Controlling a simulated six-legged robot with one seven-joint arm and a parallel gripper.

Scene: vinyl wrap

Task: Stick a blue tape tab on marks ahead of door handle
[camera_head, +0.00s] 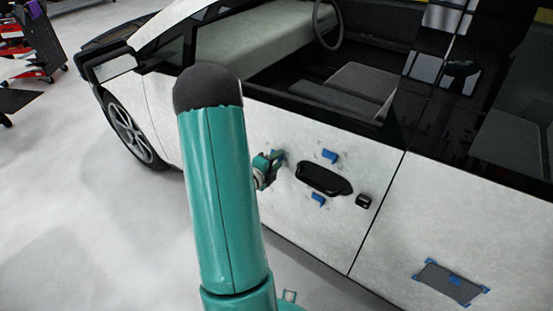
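The black door handle (323,180) is set in the white car door right of the picture's middle. One blue tape tab (329,156) is on the door just above the handle, and another blue tape tab (318,200) is just below it. Small faint marks show around the tabs. My gripper (275,160) is close to the door surface, left of the handle. My teal arm partly hides it. Its fingers are too small to tell whether they are open or shut, or whether they hold a tab. I cannot tell whether it touches the door.
A dark rectangular patch (452,281) with blue tape at its corners is on the rear door at lower right. A small black piece (364,201) sits right of the handle. The side mirror (113,64) juts out at upper left. A tool cart (38,42) stands far left; open floor lies between.

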